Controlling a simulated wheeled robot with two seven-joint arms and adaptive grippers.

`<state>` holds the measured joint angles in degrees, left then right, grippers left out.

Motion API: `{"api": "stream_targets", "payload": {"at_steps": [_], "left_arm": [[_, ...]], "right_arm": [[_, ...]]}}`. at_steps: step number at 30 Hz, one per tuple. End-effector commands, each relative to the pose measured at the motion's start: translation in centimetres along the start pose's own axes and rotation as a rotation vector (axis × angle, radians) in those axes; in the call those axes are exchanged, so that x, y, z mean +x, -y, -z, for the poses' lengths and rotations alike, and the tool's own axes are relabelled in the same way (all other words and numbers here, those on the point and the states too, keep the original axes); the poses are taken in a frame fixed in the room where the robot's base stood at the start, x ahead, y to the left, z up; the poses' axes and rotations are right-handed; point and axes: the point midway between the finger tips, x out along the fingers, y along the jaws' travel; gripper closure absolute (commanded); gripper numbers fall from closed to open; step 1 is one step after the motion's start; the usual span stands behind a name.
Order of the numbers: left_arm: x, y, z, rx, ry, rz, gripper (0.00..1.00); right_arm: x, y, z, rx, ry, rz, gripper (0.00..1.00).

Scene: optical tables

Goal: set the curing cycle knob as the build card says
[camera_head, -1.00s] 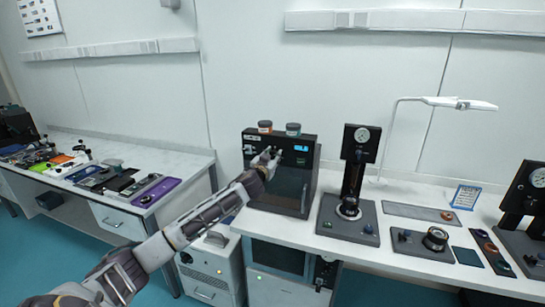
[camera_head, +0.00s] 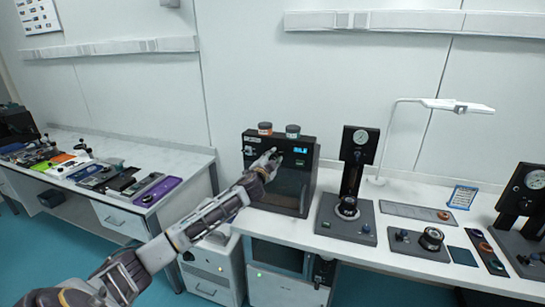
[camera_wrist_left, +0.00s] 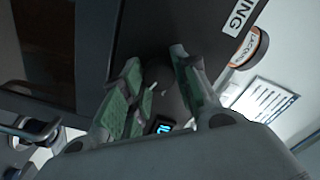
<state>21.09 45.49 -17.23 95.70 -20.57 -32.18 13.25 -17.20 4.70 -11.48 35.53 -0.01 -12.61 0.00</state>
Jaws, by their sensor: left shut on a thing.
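The black curing oven (camera_head: 292,190) stands on the bench, with a lit blue display (camera_head: 300,150) at its upper right. My left gripper (camera_head: 274,158) is at the upper front panel, left of the display. In the left wrist view its green-padded fingers (camera_wrist_left: 158,80) are around a dark round knob (camera_wrist_left: 157,74), which is mostly in shadow. The knob's pointer and marks cannot be read. The oven's white label (camera_wrist_left: 245,15) ends in "ING". A blue-edged card (camera_head: 463,196) stands on the bench at the right; its text is too small to read. My right gripper is not in view.
Two small jars (camera_head: 265,128) (camera_head: 292,131) stand on the oven. A second bench (camera_head: 190,160) at left holds trays and tools.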

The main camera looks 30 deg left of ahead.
Motion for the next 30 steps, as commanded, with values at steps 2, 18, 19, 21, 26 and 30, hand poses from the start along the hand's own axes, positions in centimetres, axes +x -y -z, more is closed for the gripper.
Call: {"api": "stream_targets", "payload": {"at_steps": [2,18,19,21,26,30], "left_arm": [[-0.02,-0.03,0.03,0.051,0.001,-0.002,0.94],[-0.02,-0.15,0.00,0.198,-0.001,-0.001,0.94],[-0.02,-0.15,0.00,0.198,-0.001,-0.001,0.94],[-0.02,-0.16,0.00,0.198,-0.001,-0.001,0.94],[-0.02,-0.17,0.00,0.197,-0.001,-0.002,0.69],[-0.02,-0.15,0.00,0.196,0.000,-0.001,0.51]], "right_arm": [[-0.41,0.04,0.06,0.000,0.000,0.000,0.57],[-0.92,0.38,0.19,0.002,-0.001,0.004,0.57],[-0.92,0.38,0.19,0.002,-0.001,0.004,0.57],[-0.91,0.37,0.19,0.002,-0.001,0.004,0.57],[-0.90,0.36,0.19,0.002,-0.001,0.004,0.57],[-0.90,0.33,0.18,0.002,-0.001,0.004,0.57]]}}
